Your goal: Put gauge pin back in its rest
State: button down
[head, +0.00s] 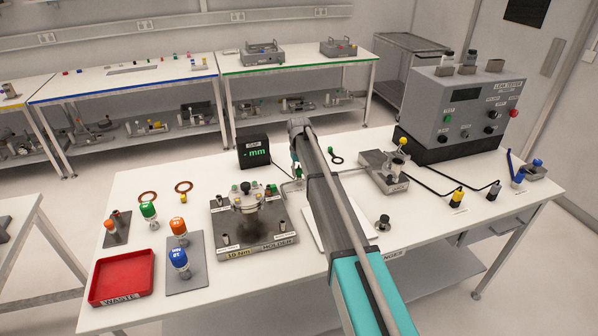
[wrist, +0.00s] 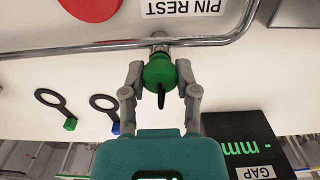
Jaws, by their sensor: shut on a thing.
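My gripper (wrist: 160,88) is shut on a green rounded knob (wrist: 158,73), which looks like the head of the gauge pin. The knob sits between the two grey fingers in the wrist view. A short grey metal part shows just past the knob, by a bent metal rod (wrist: 215,41). I cannot tell whether the pin is seated in anything or held clear. A "PIN REST" label (wrist: 186,8) lies on the white surface just beyond the rod. In the head view my own arm hides most of this area and the rest.
The gap display (head: 253,152) reads "- mm" and stands close to the gripper. A holder fixture (head: 270,241) is to the left. A red waste tray (head: 123,277) is at front left. Two dark rings, one with a green tag (wrist: 70,123), lie near the gripper.

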jog(key=shift+f, duration=0.1)
jog(key=shift+c, duration=1.4)
grip_release()
jog(key=shift+r+p, duration=3.35)
jog(key=shift+r, duration=0.15)
jog(key=s+d+m, duration=0.1)
jog(key=s+d, duration=0.3)
jog(key=s, duration=0.9)
jog(key=s+d+m, duration=0.1)
jog(key=s+d, duration=0.4)
jog(key=s, duration=0.8)
jog(key=s+d+m, duration=0.1)
jog(key=s+d, duration=0.3)
jog(key=s, duration=1)
jog(key=shift+d, duration=0.3)
